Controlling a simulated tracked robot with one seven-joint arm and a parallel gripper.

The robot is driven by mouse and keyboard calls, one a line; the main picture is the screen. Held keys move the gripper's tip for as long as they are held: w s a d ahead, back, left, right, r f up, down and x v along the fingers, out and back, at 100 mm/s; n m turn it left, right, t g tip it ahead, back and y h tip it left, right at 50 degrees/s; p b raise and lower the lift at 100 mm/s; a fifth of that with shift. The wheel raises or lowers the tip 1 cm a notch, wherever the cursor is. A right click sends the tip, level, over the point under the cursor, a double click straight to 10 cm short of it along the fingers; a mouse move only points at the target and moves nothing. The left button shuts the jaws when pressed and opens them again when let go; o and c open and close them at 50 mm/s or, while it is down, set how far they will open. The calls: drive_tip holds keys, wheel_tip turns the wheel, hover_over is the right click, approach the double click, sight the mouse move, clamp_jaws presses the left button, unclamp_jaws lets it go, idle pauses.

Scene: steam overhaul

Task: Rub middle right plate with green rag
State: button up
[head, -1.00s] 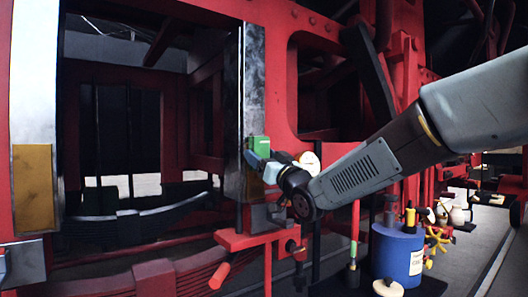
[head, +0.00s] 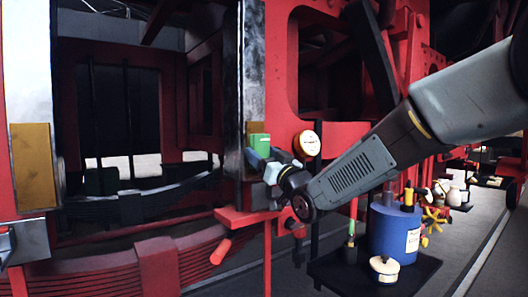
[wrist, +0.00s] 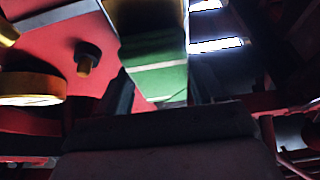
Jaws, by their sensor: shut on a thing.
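My gripper (head: 263,160) is shut on the green rag (head: 259,142), a block-like green piece. The rag is at the lower part of the middle right plate (head: 252,65), a tall narrow silver plate with a brownish patch near the rag. In the wrist view the rag (wrist: 158,78) sits between my two dark fingers, with a yellow-brown surface (wrist: 150,15) just beyond it. Rag and plate look touching or very close; I cannot tell which. My gripper hides part of the plate's lower end.
A left plate (head: 30,90) has a brown lower patch (head: 33,165). A round white-faced gauge-like piece (head: 307,143) is right of my gripper. A blue canister (head: 393,235) and a small pot (head: 384,270) stand on a dark tray (head: 330,272). Red frame parts surround the plates.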

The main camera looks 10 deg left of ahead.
sight(256, 176)
drive_tip(key=shift+f, duration=3.85)
drive_tip(key=shift+s+d, duration=1.95)
drive_tip(key=shift+d, duration=0.3)
drive_tip(key=shift+d, duration=0.1)
drive_tip(key=shift+s+d, duration=0.95)
drive_tip(key=shift+d, duration=0.1)
